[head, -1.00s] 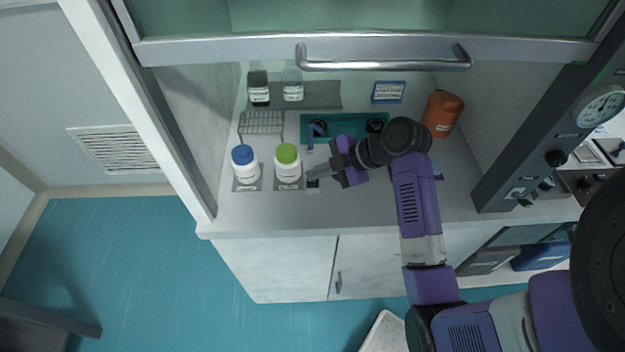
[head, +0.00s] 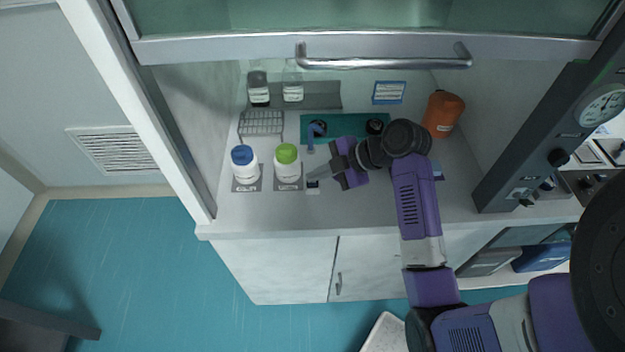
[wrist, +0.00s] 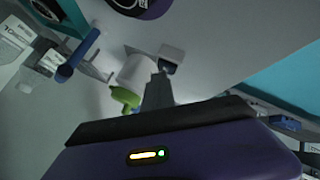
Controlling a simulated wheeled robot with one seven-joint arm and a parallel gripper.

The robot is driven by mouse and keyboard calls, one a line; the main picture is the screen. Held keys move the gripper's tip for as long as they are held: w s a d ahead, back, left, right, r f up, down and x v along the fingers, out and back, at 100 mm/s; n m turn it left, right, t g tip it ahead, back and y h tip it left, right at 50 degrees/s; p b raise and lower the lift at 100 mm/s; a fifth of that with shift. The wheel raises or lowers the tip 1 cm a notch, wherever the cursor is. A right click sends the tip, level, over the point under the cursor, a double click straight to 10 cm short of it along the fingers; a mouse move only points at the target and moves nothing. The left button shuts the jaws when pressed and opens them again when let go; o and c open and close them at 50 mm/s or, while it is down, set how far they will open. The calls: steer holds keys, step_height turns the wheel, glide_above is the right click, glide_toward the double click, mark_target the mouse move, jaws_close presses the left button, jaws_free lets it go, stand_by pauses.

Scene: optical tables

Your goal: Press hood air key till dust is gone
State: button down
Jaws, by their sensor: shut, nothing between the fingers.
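My gripper (head: 319,173) is shut and empty, held low over the hood's worktop, just right of the green-capped white bottle (head: 287,165). Below its tip is a small dark piece on a pale plate (head: 313,184); I cannot tell if they touch, or whether this piece is the air key. In the wrist view the fingers (wrist: 158,84) point at the white bottle, and a small grey block (wrist: 171,54) with a dark end lies close to the fingertips. No dust can be made out in either view.
A blue-capped bottle (head: 244,165), a wire rack (head: 261,123) and a green mat (head: 345,124) are nearby. An orange container (head: 443,114) stands at the back right. The raised sash handle (head: 385,64) crosses above. The right post bears a gauge (head: 604,105) and a black knob (head: 557,157).

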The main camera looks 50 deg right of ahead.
mark_target(317, 182)
steer(key=shift+r+p, duration=0.5)
steer(key=shift+r, duration=0.3)
steer(key=shift+r+p, duration=1.8)
steer(key=shift+r, duration=0.7)
